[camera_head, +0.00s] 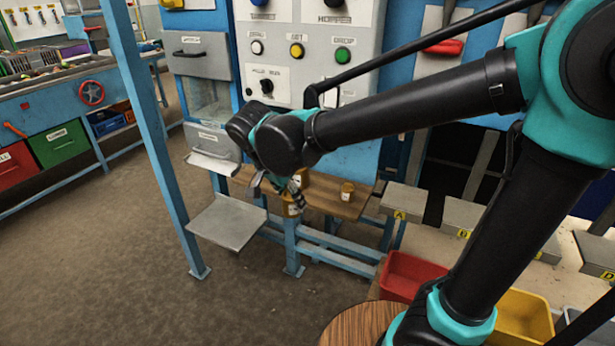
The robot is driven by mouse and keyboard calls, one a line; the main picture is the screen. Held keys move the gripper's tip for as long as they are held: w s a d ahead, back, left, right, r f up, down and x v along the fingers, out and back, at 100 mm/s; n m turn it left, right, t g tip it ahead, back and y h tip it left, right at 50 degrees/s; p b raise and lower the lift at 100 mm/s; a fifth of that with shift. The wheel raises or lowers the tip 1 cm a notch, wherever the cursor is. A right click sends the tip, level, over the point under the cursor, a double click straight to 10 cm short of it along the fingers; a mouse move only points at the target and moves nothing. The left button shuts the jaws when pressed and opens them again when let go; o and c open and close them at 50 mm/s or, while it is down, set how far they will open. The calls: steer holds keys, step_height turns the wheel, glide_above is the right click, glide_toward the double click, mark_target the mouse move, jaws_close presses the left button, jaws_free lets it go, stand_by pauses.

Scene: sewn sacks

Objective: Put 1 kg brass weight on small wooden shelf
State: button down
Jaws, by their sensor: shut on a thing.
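The small wooden shelf (325,205) is a brown board on a blue frame, below the control panel. My gripper (284,188) is above the shelf's left front part, pointing down. It is shut on a brass weight (293,209) with a pale label, too small to read. The gripper partly hides this weight, and I cannot tell whether it touches the shelf. A smaller brass weight (347,192) stands upright on the shelf to the right. Another brass-coloured thing (302,178) shows just behind the gripper, partly hidden.
A grey metal plate (228,222) juts out left of the shelf. A blue post (150,135) stands further left. Grey platforms, one marked A (403,201), are to the right, above a red bin (408,275) and a yellow bin (525,315). A round wooden top (350,328) is in front.

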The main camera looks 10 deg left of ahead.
steer(key=w+d, duration=0.3)
steer(key=w, duration=0.6)
steer(key=w+d, duration=0.4)
steer(key=w, duration=0.6)
steer(key=shift+s+a+f, duration=0.1)
steer(key=shift+s+f, duration=0.1)
steer(key=shift+f, duration=1.35)
steer(key=shift+s+a+f, duration=0.1)
steer(key=shift+s+f, duration=0.1)
steer(key=shift+f, duration=1.35)
steer(key=shift+w+d+f, duration=0.1)
steer(key=shift+w+f, duration=0.1)
steer(key=shift+f, duration=0.1)
steer(key=c, duration=1.1)
jaws_free()
steer(key=shift+f, duration=0.1)
steer(key=shift+c, duration=0.2)
steer(key=v, duration=1.2)
